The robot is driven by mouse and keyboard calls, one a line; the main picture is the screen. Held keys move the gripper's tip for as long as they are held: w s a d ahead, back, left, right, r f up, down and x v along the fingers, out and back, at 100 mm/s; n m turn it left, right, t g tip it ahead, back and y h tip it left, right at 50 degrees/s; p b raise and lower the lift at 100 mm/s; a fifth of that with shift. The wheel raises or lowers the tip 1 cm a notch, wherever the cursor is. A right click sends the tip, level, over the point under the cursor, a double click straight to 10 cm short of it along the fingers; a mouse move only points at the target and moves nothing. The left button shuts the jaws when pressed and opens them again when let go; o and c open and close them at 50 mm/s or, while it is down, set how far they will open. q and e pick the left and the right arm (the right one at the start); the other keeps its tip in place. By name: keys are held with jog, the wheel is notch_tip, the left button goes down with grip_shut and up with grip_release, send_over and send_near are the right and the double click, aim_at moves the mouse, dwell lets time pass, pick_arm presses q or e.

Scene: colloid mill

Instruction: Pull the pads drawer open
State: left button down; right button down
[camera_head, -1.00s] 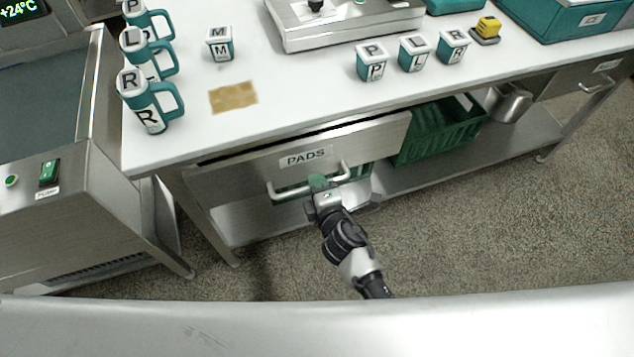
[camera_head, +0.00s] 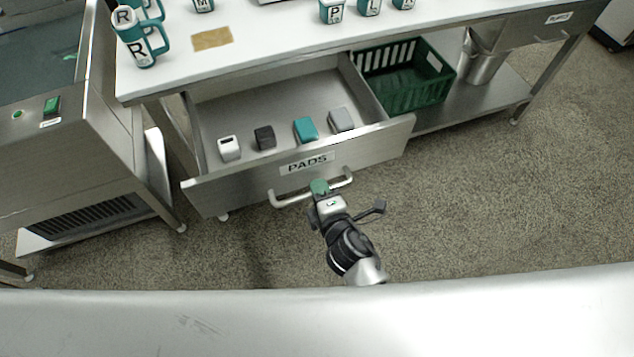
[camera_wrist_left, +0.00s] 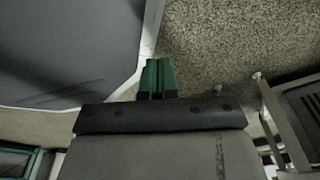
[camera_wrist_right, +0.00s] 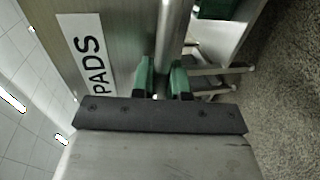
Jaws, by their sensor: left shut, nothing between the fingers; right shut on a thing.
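The pads drawer (camera_head: 300,168) stands pulled well out from under the table, its front labelled PADS. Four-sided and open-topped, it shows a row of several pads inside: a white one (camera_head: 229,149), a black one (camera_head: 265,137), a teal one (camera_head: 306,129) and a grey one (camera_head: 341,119). My right gripper (camera_head: 319,187) is shut on the drawer's handle bar (camera_head: 290,199); the bar also runs between its green fingers in the right wrist view (camera_wrist_right: 174,40). My left gripper (camera_wrist_left: 158,78) is shut and empty, seen only in the left wrist view, above the floor.
The white table (camera_head: 270,40) carries mugs (camera_head: 140,45), lettered cups and a tan patch (camera_head: 212,39). A green crate (camera_head: 405,80) and a metal pot (camera_head: 482,62) are right of the drawer. A machine (camera_head: 75,150) stands at left. Floor before the drawer is clear.

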pick_arm(q)
jog(key=shift+s+a, duration=0.1)
jog(key=shift+a, duration=0.15)
pick_arm(e)
jog(key=shift+s+d, duration=0.2)
jog(key=shift+s, duration=0.45)
pick_arm(q)
jog(key=shift+s, duration=0.15)
pick_arm(e)
jog(key=c, duration=1.2)
grip_release()
pick_arm(q)
jog(key=shift+s, duration=0.4)
pick_arm(e)
jog(key=shift+o, duration=0.2)
pick_arm(q)
jog(key=shift+f, duration=0.1)
